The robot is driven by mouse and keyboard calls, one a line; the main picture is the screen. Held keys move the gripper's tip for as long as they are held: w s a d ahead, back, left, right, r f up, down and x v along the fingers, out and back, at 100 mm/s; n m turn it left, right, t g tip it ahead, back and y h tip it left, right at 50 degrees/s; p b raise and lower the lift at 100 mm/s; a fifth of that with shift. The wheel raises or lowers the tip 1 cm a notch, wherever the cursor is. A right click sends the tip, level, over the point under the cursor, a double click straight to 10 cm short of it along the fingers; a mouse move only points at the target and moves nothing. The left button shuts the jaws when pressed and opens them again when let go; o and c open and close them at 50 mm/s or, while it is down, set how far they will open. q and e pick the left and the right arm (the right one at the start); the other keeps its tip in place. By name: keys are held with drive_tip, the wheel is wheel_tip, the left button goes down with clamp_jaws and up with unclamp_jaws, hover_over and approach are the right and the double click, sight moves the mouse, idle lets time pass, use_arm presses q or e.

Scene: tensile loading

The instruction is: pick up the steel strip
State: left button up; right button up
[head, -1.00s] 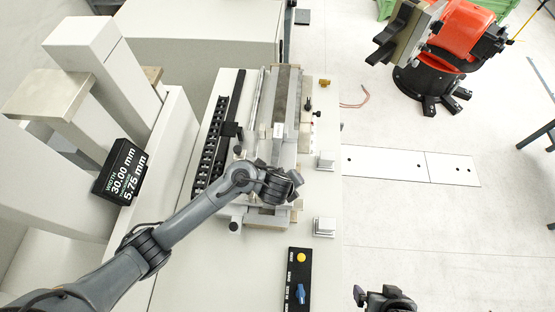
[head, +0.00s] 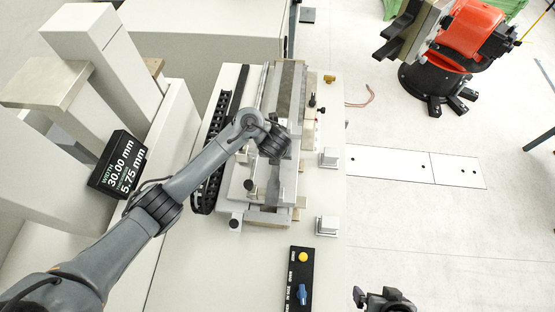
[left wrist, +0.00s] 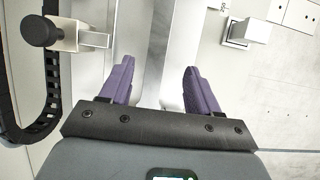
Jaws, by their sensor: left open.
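A long grey band that looks like the steel strip (head: 286,92) lies lengthwise in the fixture (head: 268,217) on the light bench. I cannot clearly tell its edges from the fixture's bed. My left gripper (head: 272,148) is over the middle of the fixture and hides part of the band. In the left wrist view my left gripper (left wrist: 159,70) is open, with its two purple fingers apart and nothing held between them. A pale channel shows between and beyond the fingers. My right gripper (head: 384,299) is partly in view at the bottom edge, away from the fixture.
A black cable chain (head: 207,190) runs along the fixture's left side. Metal blocks (head: 327,226) stand on its right. A control panel (head: 300,280) is in front. A display (head: 118,163) reads 30.00 mm and 5.75 mm. A red-orange robot (head: 466,30) stands at upper right.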

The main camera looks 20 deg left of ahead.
use_arm(q)
drive_tip(key=shift+s+b+x, duration=0.2)
drive_tip(key=shift+b+x, duration=0.4)
drive_tip(key=shift+x, duration=1.95)
drive_tip(key=shift+w+a+f, duration=0.2)
drive_tip(key=shift+w+f, duration=0.05)
drive_tip(key=shift+f, duration=0.25)
drive_tip(key=shift+c, duration=0.3)
clamp_jaws()
drive_tip(key=shift+r, duration=0.1)
